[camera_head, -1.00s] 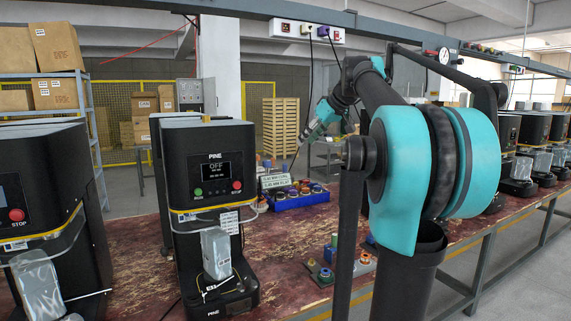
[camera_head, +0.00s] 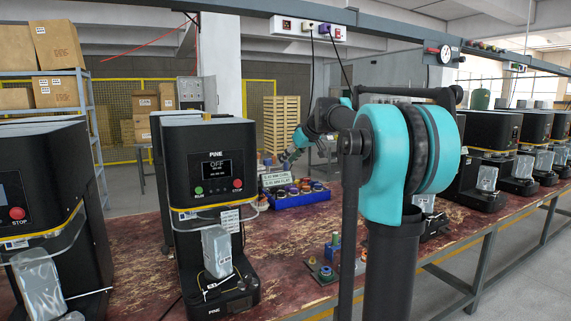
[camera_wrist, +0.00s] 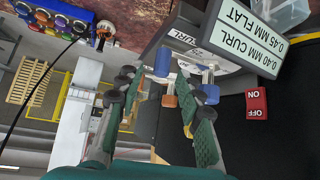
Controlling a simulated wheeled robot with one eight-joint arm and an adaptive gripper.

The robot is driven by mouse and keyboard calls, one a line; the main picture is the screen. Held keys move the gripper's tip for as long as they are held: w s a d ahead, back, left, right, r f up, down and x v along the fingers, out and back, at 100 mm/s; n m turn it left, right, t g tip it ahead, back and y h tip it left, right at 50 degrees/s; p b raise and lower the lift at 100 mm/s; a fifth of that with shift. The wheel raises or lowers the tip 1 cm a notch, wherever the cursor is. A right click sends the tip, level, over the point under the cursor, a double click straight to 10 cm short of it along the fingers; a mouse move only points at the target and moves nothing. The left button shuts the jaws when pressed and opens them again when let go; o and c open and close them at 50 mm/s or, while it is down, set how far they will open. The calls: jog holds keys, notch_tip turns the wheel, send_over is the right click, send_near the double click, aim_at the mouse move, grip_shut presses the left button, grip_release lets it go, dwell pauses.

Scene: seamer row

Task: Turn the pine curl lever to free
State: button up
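The PINE machine (camera_head: 217,168) stands on the bench in the head view, its screen (camera_head: 213,168) reading OFF. In the wrist view, tilted, a grey housing marked CURL (camera_wrist: 183,38) carries short levers: one with a blue knob (camera_wrist: 162,62), one with an orange-brown end (camera_wrist: 170,101) and another blue knob (camera_wrist: 208,94). I cannot tell which lever is set where. My gripper (camera_wrist: 154,78) is open, its green-backed fingers around the first blue knob and orange-brown end, with no clear contact. In the head view my gripper (camera_head: 284,160) is small beside the machine; the levers are hidden there.
A label plate reading 0.40 MM CURL, 0.45 MM FLAT (camera_wrist: 240,38) and a red ON/OFF switch (camera_wrist: 256,103) are close by. A blue tray (camera_head: 300,201) of coloured rings lies right of the machine. Small coloured parts (camera_head: 325,271) stand on the bench front. More machines line both sides.

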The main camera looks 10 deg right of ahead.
jog(key=shift+x, duration=1.15)
jog(key=shift+c, duration=0.6)
grip_shut()
